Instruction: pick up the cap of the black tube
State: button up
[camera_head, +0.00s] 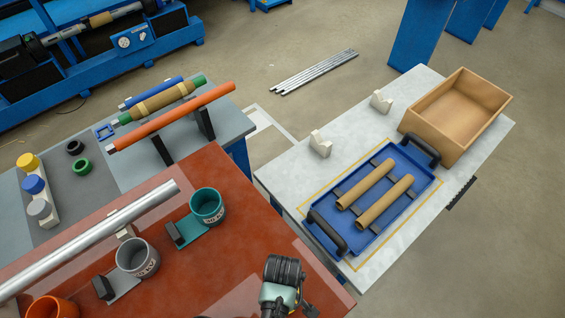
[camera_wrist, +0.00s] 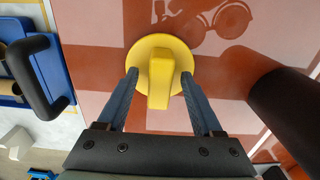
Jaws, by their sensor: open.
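A yellow round cap with a raised tab (camera_wrist: 160,72) shows in the wrist view, over the red-brown tabletop. My gripper (camera_wrist: 160,76) is open, its two blue-grey fingers reaching to either side of the cap. Gaps show between the tab and both fingers; I cannot tell whether either finger touches the disc's rim. A thick black cylinder (camera_wrist: 290,110) stands out at the right of the wrist view, apart from the cap; its end is cut off, and I cannot tell whether it is the black tube. In the head view my arm fills the bottom middle, and neither cap nor fingers show.
The red-brown table (camera_head: 210,262) carries a teal cup (camera_head: 208,205), a grey cup (camera_head: 137,257), an orange cup (camera_head: 50,308) and a long silver tube (camera_head: 95,238). A blue tray (camera_head: 372,238) with two brown tubes and black handles lies on the white table to the right.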

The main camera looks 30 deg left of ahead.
jog(key=shift+f, duration=0.35)
grip_shut()
jog(key=shift+r, duration=0.15)
